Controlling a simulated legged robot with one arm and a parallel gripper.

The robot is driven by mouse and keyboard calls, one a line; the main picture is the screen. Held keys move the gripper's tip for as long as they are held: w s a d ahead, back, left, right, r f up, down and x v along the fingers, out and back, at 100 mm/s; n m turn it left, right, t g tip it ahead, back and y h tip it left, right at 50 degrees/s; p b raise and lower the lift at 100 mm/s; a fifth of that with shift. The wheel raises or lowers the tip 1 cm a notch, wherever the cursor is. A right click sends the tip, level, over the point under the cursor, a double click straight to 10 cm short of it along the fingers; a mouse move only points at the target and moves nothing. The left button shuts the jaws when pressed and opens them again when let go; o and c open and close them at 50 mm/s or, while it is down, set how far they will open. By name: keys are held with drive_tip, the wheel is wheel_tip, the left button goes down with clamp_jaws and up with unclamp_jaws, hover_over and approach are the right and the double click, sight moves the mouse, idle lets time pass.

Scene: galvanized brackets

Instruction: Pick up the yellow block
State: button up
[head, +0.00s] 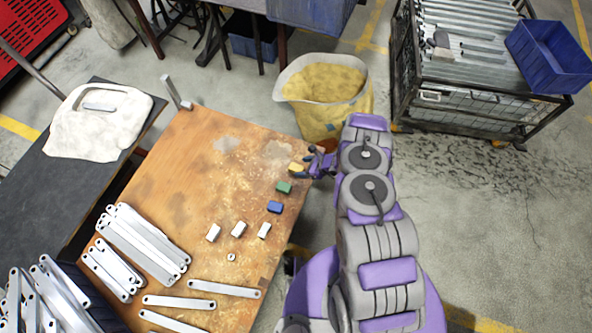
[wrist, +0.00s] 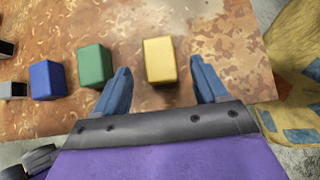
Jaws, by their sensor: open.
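The yellow block (head: 296,168) lies on the rusty table near its right edge in the head view. In the wrist view the yellow block (wrist: 159,60) sits upright between my two fingers, nearer the far end of the fingertips, with clear gaps on both sides. My gripper (head: 308,166) reaches in from the right at the table edge. In the wrist view my gripper (wrist: 157,78) is open, with one blue finger on each side of the block and nothing held. The left finger is close to the green block (wrist: 95,65).
The green block (head: 283,187) and blue block (head: 274,207) stand in a row with the yellow one on the table (head: 190,150). Several metal pieces and brackets (head: 145,240) lie further left. A yellow-lined bin (head: 325,95) stands beyond the table's right corner.

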sight(297, 168)
drive_tip(key=b+x, duration=0.2)
drive_tip(key=x, duration=0.3)
drive_tip(key=shift+a, duration=0.15)
drive_tip(key=shift+c, duration=0.4)
drive_tip(key=c, duration=1.1)
